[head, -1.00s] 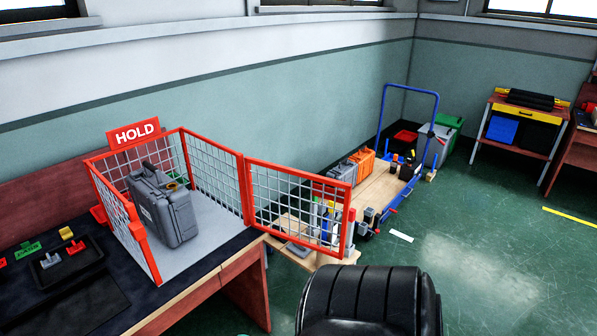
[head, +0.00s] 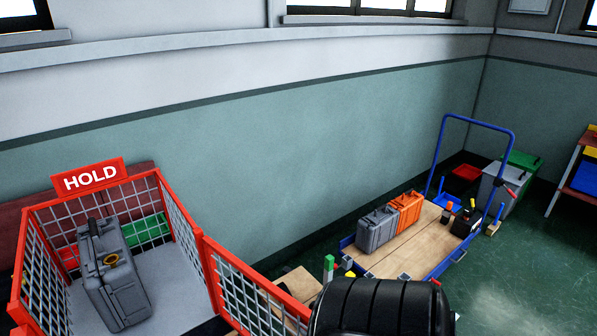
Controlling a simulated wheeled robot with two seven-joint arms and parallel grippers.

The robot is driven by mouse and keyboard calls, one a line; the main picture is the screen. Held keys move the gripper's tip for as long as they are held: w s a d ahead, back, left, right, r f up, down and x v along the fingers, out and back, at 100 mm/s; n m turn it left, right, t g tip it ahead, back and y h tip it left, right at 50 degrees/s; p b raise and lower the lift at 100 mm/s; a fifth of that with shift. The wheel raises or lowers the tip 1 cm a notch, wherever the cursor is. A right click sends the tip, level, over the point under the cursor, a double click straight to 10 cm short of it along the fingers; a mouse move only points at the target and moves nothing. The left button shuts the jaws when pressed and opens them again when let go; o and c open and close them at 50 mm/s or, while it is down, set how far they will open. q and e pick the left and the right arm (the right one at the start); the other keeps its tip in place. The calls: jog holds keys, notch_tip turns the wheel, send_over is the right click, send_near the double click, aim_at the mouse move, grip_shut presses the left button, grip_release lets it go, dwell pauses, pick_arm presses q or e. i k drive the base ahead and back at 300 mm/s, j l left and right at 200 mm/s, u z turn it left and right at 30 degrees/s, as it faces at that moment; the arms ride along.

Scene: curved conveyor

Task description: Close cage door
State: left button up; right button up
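The cage (head: 185,226) has red frames and grey wire mesh, with a red HOLD sign (head: 91,178) at its back. A grey case (head: 112,275) stands upright inside it on the grey floor. The cage door (head: 247,296), a red-framed mesh panel, swings out to the right from the cage's right post and stands open. Its far end is hidden behind a black ribbed part of my arm at the bottom. Neither of my grippers shows in the head view.
A blue-handled cart (head: 410,245) behind the door carries a grey case (head: 377,229), an orange case (head: 405,207) and small tools. Grey and green bins (head: 497,188) stand in the back corner. Green floor (head: 545,255) is clear at the right.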

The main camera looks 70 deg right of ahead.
aim_at(296, 311)
jog(key=k+l, duration=0.1)
jog(key=l, duration=0.6)
jog(key=k+l, duration=0.1)
jog(key=l, duration=0.65)
jog(key=k+l, duration=0.1)
jog(key=l, duration=0.6)
